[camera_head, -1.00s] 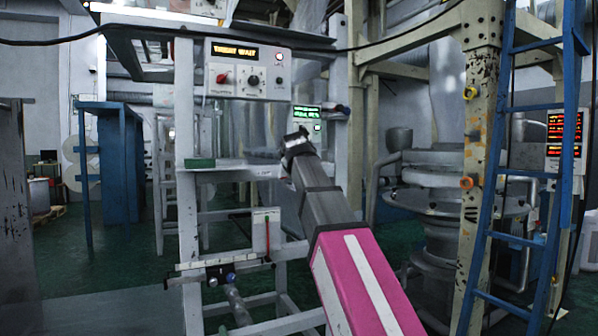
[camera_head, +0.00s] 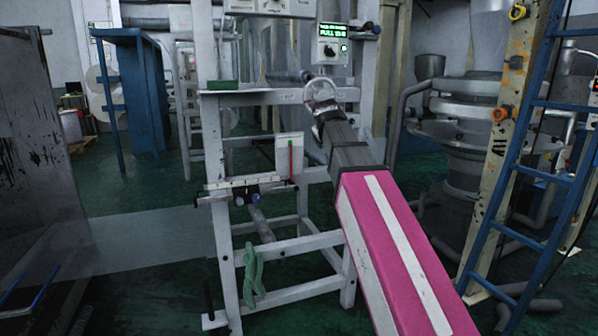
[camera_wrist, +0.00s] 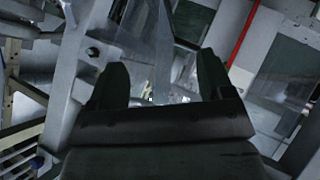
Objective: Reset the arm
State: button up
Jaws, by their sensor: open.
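My arm reaches up from the lower right in the head view, with a pink and white link and a grey forearm. My gripper (camera_head: 321,92) is at its far end, in front of the white frame (camera_head: 223,225) near its shelf level. In the wrist view my gripper (camera_wrist: 160,85) shows two dark fingers standing apart with nothing between them. Behind the fingers are grey frame beams and a red strip (camera_wrist: 243,35). The exact gap between the gripper and the frame cannot be told.
A control box with a green display (camera_head: 333,42) is just above my gripper. A blue ladder (camera_head: 540,170) and beige post stand at the right. A green cloth (camera_head: 253,275) hangs on the frame's lower bar. Green floor (camera_head: 150,290) is open at the lower left.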

jog(key=s+d+f+m+g, duration=0.15)
jog(key=s+f, duration=0.35)
jog(key=f, duration=0.8)
jog(key=s+d+f+m+g, duration=0.1)
jog(key=s+d+f+g, duration=0.25)
jog(key=f, duration=0.95)
jog(key=s+d+f+m+g, duration=0.2)
jog(key=s+f, duration=0.3)
jog(key=f, duration=0.8)
jog(key=s+d+f+m+g+y, duration=0.1)
jog(key=s+f+g, duration=0.2)
jog(key=s+f, duration=0.8)
jog(key=shift+f+y, duration=0.3)
jog(key=shift+d+m, duration=0.1)
jog(key=shift+m, duration=0.15)
dwell(2.5)
